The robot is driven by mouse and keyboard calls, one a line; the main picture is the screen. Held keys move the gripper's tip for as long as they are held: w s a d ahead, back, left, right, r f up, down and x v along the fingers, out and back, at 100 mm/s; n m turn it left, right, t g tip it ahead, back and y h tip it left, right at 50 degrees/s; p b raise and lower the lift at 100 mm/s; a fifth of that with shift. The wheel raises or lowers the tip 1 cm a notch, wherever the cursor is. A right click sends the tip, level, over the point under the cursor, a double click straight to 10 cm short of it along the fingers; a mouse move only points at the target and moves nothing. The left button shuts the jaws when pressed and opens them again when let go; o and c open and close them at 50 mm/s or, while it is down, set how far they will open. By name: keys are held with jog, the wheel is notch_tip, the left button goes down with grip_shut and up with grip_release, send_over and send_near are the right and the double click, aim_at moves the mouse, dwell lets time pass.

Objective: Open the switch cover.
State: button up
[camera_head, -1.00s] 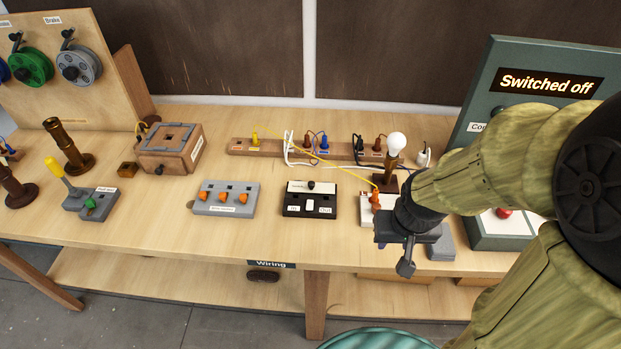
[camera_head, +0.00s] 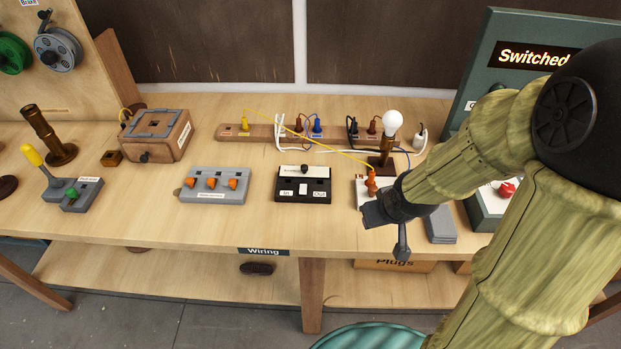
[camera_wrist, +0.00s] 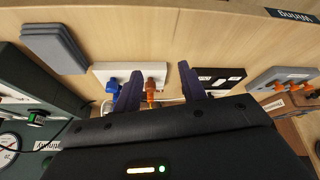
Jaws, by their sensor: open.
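The black switch box (camera_head: 303,183) lies on the table, with "In" and "Out" labels, a white rocker between them, and a pale labelled strip with a dark knob (camera_head: 305,169) along its back. The strip appears to lie flat on the box. The box also shows right of my fingers in the wrist view (camera_wrist: 220,78). My gripper (camera_head: 372,214) is open, to the right of the box, near the table's front edge. In the wrist view its fingers (camera_wrist: 160,88) are apart, with an orange plug visible between them; whether they touch it I cannot tell.
A white block (camera_wrist: 108,68) with blue and orange plugs stands beside the gripper. Grey slabs (camera_head: 440,224) lie to its right. A bulb on a stand (camera_head: 392,122) and a cabled socket strip (camera_head: 262,133) are behind. A grey switch unit (camera_head: 212,185) is left of the black box.

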jog(key=w+a+f+y+b, duration=0.1)
jog(key=w+a+f+n+t+y+b, duration=0.1)
jog(key=b, duration=0.1)
jog(key=w+f+n+t+y+b, duration=0.1)
jog(key=w, duration=0.1)
jog(key=shift+w+a+f, duration=0.1)
jog(key=shift+a+f, duration=0.1)
jog(key=shift+a, duration=0.2)
jog(key=w+a+r+n+t+y+b, duration=0.1)
jog(key=t+b, duration=0.1)
jog(key=b, duration=0.1)
jog(key=shift+w+a+y, duration=0.25)
jog(key=shift+w+y, duration=0.05)
jog(key=shift+y, duration=0.1)
jog(key=r+y, duration=0.1)
jog(key=a+r+n+t+b, duration=0.1)
jog(key=r+y, duration=0.1)
jog(key=r, duration=0.1)
jog(key=shift+w+a+t+y+b, duration=0.25)
jog(key=shift+w+t+y+b, duration=0.05)
jog(key=shift+w+t, duration=0.1)
